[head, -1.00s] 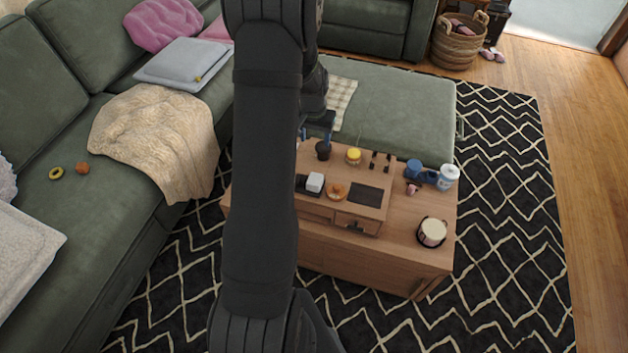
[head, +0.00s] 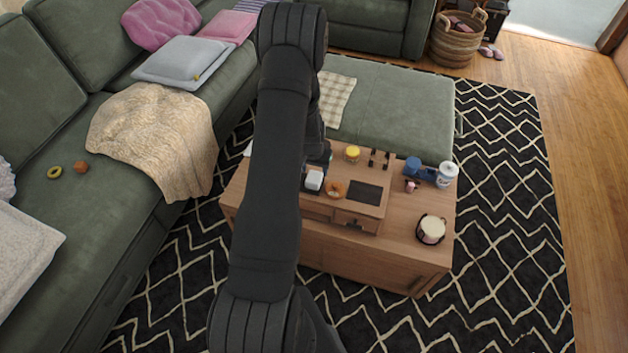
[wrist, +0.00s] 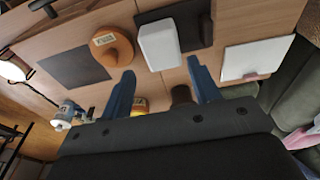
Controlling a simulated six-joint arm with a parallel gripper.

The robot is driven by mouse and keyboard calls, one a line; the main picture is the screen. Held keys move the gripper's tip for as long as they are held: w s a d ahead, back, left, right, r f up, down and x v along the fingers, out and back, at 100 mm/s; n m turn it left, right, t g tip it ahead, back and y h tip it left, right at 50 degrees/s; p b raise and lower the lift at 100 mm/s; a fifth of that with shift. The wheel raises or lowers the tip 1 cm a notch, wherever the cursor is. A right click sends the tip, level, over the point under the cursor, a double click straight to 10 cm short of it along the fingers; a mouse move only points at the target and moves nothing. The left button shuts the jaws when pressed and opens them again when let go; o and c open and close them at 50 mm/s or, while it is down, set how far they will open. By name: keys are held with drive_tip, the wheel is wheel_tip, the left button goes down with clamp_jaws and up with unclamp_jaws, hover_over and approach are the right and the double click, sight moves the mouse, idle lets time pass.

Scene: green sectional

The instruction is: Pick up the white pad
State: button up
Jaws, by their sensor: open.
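A flat white square pad (wrist: 255,58) lies on the wooden table, at right in the wrist view. In the head view only a pale sliver of it (head: 247,149) shows left of my arm. A white block (wrist: 160,45), also seen in the head view (head: 314,180), sits on a dark mat beside it. My gripper (wrist: 160,70) is open, its blue fingers apart and empty. In the wrist view the fingertips appear on either side of the block's near end, and the flat pad is right of them. In the head view my arm hides most of the gripper.
A green sofa and ottoman (head: 390,105) border the table.

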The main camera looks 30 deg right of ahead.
sight(314, 177)
drive_tip(key=shift+w+d+f, duration=0.1)
drive_tip(key=shift+w+f, duration=0.1)
drive_tip(key=shift+f, duration=1.35)
drive_tip(key=shift+w+f, duration=0.2)
drive_tip(key=shift+f, duration=1.3)
drive_tip(key=c, duration=0.7)
